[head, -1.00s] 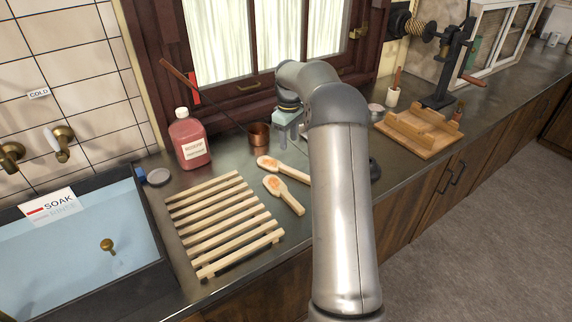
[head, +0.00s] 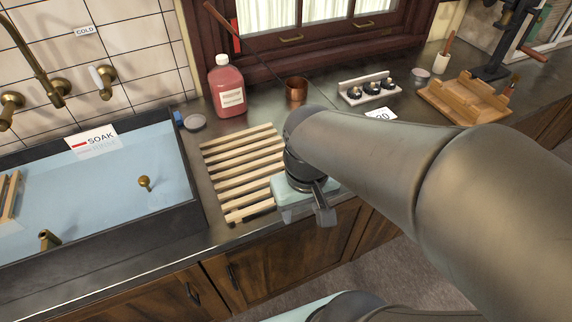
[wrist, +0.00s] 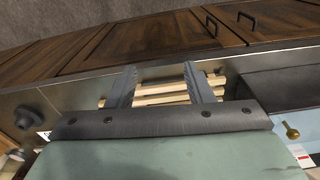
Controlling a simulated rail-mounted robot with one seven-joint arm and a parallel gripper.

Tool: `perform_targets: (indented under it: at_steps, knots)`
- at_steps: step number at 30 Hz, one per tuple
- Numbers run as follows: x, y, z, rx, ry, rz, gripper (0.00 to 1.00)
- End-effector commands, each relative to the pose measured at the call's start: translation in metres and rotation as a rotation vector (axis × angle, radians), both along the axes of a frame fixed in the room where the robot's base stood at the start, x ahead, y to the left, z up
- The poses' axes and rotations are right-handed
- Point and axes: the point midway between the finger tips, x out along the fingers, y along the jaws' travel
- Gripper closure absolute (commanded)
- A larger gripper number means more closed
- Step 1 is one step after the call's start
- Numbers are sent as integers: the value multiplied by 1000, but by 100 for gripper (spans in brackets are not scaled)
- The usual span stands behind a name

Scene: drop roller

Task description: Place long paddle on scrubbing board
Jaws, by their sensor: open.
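My gripper (head: 322,208) is low over the counter's front edge, by the right side of the slatted wooden board (head: 238,170). In the wrist view, my gripper (wrist: 161,90) is open with nothing between its fingers; pale slats of the board (wrist: 160,99) show beyond them. The slatted board is the likely scrubbing board, and my arm covers its right part in the head view. I cannot tell which paddle is the long one.
The water-filled sink (head: 178,210) is left of the board. A red bottle (head: 227,88), a copper cup (head: 296,89) and a rack with dark knobs (head: 368,88) stand behind. A wooden stand (head: 462,98) is at the right. Cupboard doors (head: 270,255) lie below the counter.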

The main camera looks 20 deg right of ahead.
Motion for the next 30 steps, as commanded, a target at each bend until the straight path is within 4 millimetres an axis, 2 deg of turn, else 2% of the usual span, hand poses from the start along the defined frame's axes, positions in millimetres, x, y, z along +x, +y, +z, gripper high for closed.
perform_targets:
  at_steps: [1,5,14,17,20,23,24,26,27,30]
  knots:
    - [-7,1,-3,3,-2,-6,53]
    - [-11,2,-5,7,0,-14,53]
    - [-10,2,-5,6,0,-14,53]
    - [1,0,-1,12,-1,-73,53]
    - [37,-9,11,32,0,-272,53]
    - [96,-29,27,65,3,-612,53]
    - [122,-41,32,80,7,-775,53]
    - [161,-62,38,103,11,-1023,53]
    - [186,-78,41,118,14,-1187,53]
    - [242,-121,42,153,24,-1593,53]
